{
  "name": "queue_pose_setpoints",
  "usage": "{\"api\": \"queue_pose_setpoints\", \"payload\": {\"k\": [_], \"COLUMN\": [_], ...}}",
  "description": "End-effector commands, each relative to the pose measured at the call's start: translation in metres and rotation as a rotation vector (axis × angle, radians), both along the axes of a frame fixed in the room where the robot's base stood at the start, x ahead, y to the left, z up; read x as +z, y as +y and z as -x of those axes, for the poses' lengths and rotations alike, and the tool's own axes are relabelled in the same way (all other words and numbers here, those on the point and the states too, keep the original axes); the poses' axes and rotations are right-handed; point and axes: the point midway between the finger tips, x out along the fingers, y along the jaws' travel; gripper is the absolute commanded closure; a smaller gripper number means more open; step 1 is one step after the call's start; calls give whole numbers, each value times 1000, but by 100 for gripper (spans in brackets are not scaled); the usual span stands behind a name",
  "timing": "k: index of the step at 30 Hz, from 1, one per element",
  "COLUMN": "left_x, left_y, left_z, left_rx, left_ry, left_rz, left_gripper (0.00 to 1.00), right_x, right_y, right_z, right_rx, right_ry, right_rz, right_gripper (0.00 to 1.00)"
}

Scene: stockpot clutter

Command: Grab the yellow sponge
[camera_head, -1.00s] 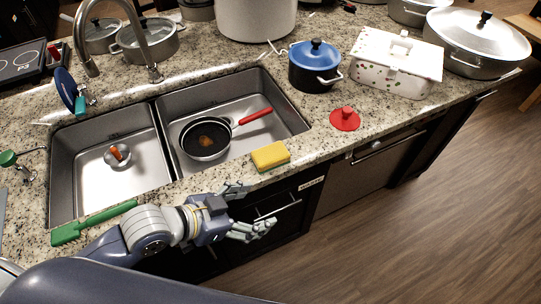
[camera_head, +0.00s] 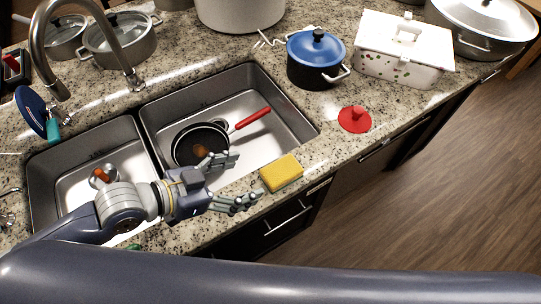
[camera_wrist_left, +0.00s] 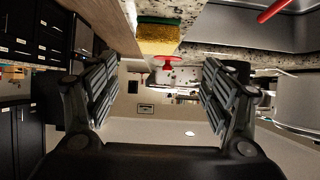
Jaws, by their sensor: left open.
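In the left wrist view the sponge (camera_wrist_left: 159,37) shows at the top, with a green layer, between and beyond the open fingers (camera_wrist_left: 160,90). My right gripper is not in view.
The double sink (camera_head: 240,110) holds a black pan (camera_head: 186,150) with a red handle. A red lid (camera_head: 354,120) lies right of the sponge. A blue-lidded pot (camera_head: 316,60) and a white box (camera_head: 404,45) stand behind. The counter around the sponge is clear.

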Motion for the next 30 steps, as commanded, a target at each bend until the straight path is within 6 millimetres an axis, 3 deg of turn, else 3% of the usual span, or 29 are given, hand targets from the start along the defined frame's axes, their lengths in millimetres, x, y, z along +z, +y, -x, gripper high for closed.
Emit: {"api": "queue_pose_setpoints", "payload": {"k": [5,15,22,30], "left_x": [-5,-24,-29,-46], "left_y": [-9,-37,-45,-70], "left_z": [-8,-27,-32,-47], "left_rx": [4,2,1,2], "left_ry": [1,0,1,1], "left_rz": [3,2,1,1], "left_gripper": [25,25,25,25], "right_x": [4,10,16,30], "right_y": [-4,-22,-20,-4], "right_z": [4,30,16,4], "right_rx": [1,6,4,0], "right_ry": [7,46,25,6], "right_rz": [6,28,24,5], "right_gripper": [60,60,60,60]}}
